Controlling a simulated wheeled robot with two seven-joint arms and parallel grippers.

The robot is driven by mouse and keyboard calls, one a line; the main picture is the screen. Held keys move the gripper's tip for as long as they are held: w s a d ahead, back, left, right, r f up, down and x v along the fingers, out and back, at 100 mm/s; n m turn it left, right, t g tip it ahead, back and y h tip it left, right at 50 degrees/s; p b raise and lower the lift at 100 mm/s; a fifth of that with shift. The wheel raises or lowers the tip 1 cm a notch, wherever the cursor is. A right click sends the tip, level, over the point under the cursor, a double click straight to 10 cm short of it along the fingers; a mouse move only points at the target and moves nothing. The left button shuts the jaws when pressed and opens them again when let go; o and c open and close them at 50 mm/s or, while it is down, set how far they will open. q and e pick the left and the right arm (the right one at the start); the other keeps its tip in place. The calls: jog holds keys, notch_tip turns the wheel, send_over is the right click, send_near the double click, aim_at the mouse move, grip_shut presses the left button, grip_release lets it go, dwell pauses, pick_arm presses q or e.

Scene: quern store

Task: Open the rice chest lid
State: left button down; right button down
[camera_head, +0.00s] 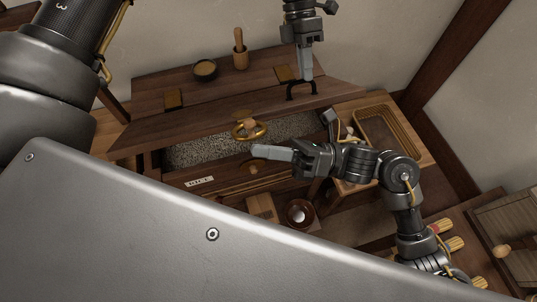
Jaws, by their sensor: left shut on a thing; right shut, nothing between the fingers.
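The rice chest (150,160) is dark wood, with speckled grain (205,150) showing in its opening. Its lid (190,132) is tilted up, its near edge raised above the opening. A brass ring with a wooden knob (250,127) sits at the lid's near edge. My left gripper (306,72) points down and is shut on a black arched handle (300,90) toward the lid's right end. My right gripper (268,152) reaches in from the right, shut and empty, pointing left in front of the opening. Part of the chest front is hidden by my arm.
A wicker tray (415,150) stands right of the chest. A dark bowl (300,213) and a wooden block (261,207) are in front. My arm link blocks the foreground.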

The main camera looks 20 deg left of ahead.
pick_arm(q)
jog(key=shift+w+a+f, duration=0.15)
jog(key=shift+w+a, duration=0.05)
jog(key=c, duration=1.8)
grip_release()
jog(key=shift+o, duration=1.2)
jog(key=shift+w+f, duration=0.1)
jog(key=shift+w, duration=0.05)
jog(key=shift+o, duration=0.3)
jog(key=shift+w, duration=0.15)
pick_arm(e)
jog(key=shift+w+a+r, duration=0.35)
jog(key=shift+w+r, duration=0.3)
jog(key=shift+w, duration=0.1)
